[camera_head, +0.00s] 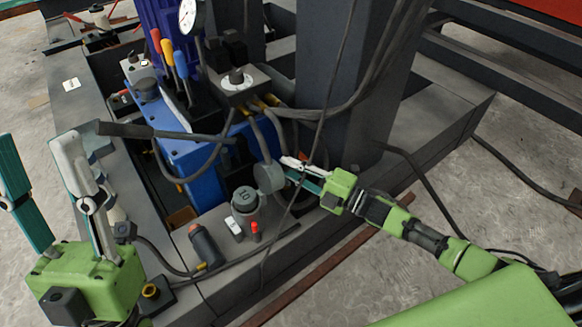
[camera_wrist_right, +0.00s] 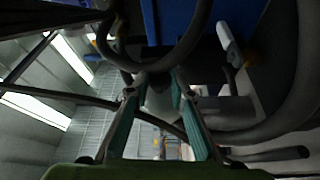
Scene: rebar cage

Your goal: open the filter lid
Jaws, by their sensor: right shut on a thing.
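A round grey cap (camera_head: 268,177), which looks like the filter lid, sits at the side of the blue hydraulic unit (camera_head: 207,158). My right gripper (camera_head: 287,168) reaches in from the right, with its fingertips at this cap. It is shut on the cap. In the right wrist view, a grey surface (camera_wrist_right: 160,102) shows between the two teal fingers of the right gripper (camera_wrist_right: 155,85), partly hidden by a dark hose. My left gripper (camera_head: 45,150) is at the far left with its fingers wide apart, pointing up and empty.
Dark hoses (camera_head: 310,110) hang around the right gripper. A thick dark column (camera_head: 345,100) rises behind the right gripper. Levers and a gauge (camera_head: 192,16) are above.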

